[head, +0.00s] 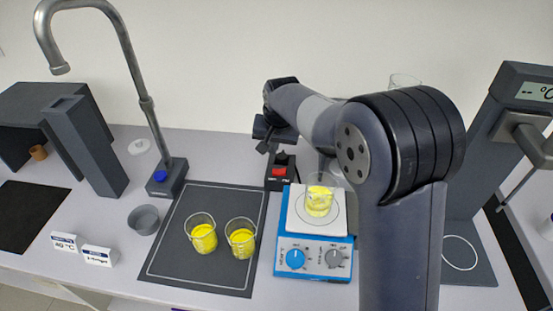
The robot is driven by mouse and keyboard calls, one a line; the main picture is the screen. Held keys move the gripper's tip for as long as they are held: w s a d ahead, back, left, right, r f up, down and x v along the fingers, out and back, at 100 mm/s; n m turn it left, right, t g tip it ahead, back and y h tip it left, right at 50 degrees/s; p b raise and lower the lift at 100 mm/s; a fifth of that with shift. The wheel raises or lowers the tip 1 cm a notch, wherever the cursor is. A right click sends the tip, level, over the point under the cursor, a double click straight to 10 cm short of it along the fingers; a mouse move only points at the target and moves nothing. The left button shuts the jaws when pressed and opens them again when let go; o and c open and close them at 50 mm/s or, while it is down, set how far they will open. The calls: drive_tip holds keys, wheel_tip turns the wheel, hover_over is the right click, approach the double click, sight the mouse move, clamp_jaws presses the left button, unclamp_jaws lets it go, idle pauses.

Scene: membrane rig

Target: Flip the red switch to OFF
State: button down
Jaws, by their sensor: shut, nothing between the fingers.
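The red switch (279,171) sits on the front of a small dark box (281,157) behind the hot plate. White lettering beneath it is too small to read, and I cannot tell which way the switch is set. A dark knob or stub shows on top of the box. My gripper (264,149) is shut and empty. In the picture it appears just above and left of the box. Whether it touches the box cannot be told.
A blue-and-white hot plate (315,254) bears a beaker of yellow liquid (319,201). Two more yellow beakers (203,236) (241,240) stand on the dark mat (190,275). A tall metal spout (147,105) rises at left. My arm hides part of the right side.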

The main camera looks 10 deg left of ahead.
drive_tip(key=r, duration=0.2)
drive_tip(key=s+a+r, duration=0.1)
idle(0.4)
drive_tip(key=w+f, duration=0.1)
drive_tip(key=f, duration=0.2)
drive_tip(key=w+d+f+p, duration=0.1)
drive_tip(key=f, duration=0.2)
drive_tip(key=w+d+f+p, duration=0.1)
drive_tip(key=f, duration=0.2)
drive_tip(key=shift+d+f, duration=0.15)
drive_tip(key=shift+f, duration=0.2)
drive_tip(key=shift+w+a+f+b, duration=0.2)
drive_tip(key=shift+f+b, duration=0.1)
drive_tip(key=shift+b, duration=0.4)
drive_tip(key=d+r, duration=0.1)
drive_tip(key=r, duration=0.1)
drive_tip(key=shift+s+d+r+b, duration=0.3)
drive_tip(key=shift+s+d, duration=0.05)
drive_tip(key=shift+s, duration=0.05)
drive_tip(key=shift+s+a+r, duration=0.15)
drive_tip(key=shift+s+r, duration=0.1)
drive_tip(key=shift+r, duration=0.55)
